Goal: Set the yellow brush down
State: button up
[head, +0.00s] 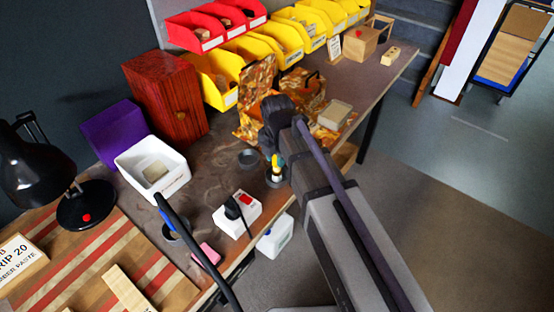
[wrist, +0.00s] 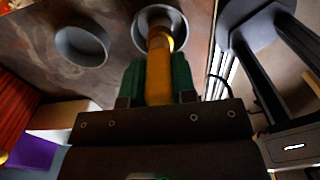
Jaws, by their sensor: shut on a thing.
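The yellow brush (wrist: 160,80) is between the two green fingertips of my gripper (wrist: 158,72), which is shut on it. In the wrist view its far end reaches over or into a grey round cup (wrist: 139,25); I cannot tell if it touches the cup. In the head view a small part of the brush (head: 274,160) shows below my gripper (head: 277,158), above the grey cup (head: 268,181) near the bench's front edge. My arm hides part of this spot.
A second grey cup (head: 248,158) stands just left, also in the wrist view (wrist: 82,45). A white box with a black cable (head: 238,213), a white bin (head: 152,170) and a patterned open case (head: 257,80) are nearby. Bare bench (head: 215,160) lies left of the cups.

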jog(key=shift+f, duration=0.2)
jog(key=o, duration=0.9)
jog(key=shift+r, duration=0.1)
notch_tip(320, 180, up, 13)
jog(key=p, duration=1.2)
jog(key=shift+f, duration=0.35)
jog(key=s+d+m, duration=0.3)
jog(key=d+m, duration=0.2)
jog(key=m, duration=0.4)
jog(key=s+d+m, duration=0.3)
jog(key=d+m, duration=0.2)
jog(key=m, duration=0.4)
jog(key=s+d+m, duration=0.4)
jog(key=d+m, duration=0.2)
jog(key=m, duration=0.4)
jog(key=shift+s, duration=0.1)
